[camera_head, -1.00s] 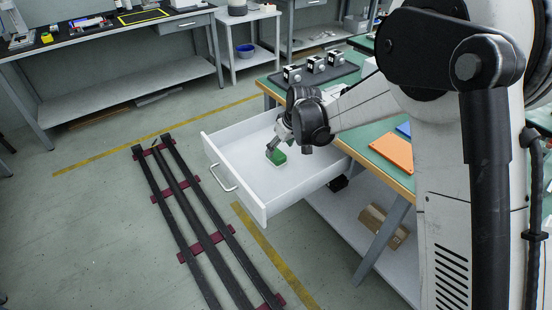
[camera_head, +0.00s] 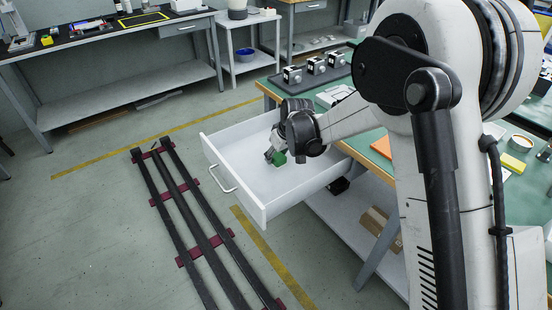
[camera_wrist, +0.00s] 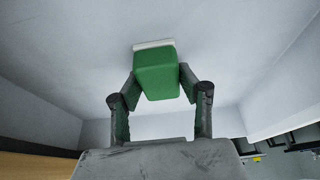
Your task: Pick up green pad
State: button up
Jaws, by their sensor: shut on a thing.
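The green pad (camera_wrist: 157,76) is a green block held between the two fingers of my gripper (camera_wrist: 159,88) in the wrist view. A thin white strip (camera_wrist: 153,44) shows at its far end; I cannot tell whether it is part of the pad. In the head view the green pad (camera_head: 279,159) is at the fingertips of my gripper (camera_head: 274,154), inside the open white drawer (camera_head: 240,165). It looks tilted and near the drawer floor. My wrist hides part of the fingers.
The drawer's walls surround my gripper, and its handle (camera_head: 222,180) faces left. A green-topped table (camera_head: 375,140) is right of the drawer, with a dark tray of small devices (camera_head: 316,66) at its back. Dark floor rails (camera_head: 190,215) lie to the left.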

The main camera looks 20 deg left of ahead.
aim_at(276, 154)
jog(key=shift+r, duration=0.15)
jog(key=shift+c, duration=0.3)
notch_tip(276, 154, up, 4)
jog(key=shift+f+p, duration=0.1)
jog(key=shift+p, duration=0.8)
jog(key=s+a+r+p, duration=0.1)
jog(key=s+a+r, duration=0.1)
jog(key=s, duration=0.3)
jog(key=s+a+r+p, duration=0.2)
jog(key=s+a+r, duration=0.1)
jog(key=s+r, duration=0.2)
jog(key=shift+s, duration=0.3)
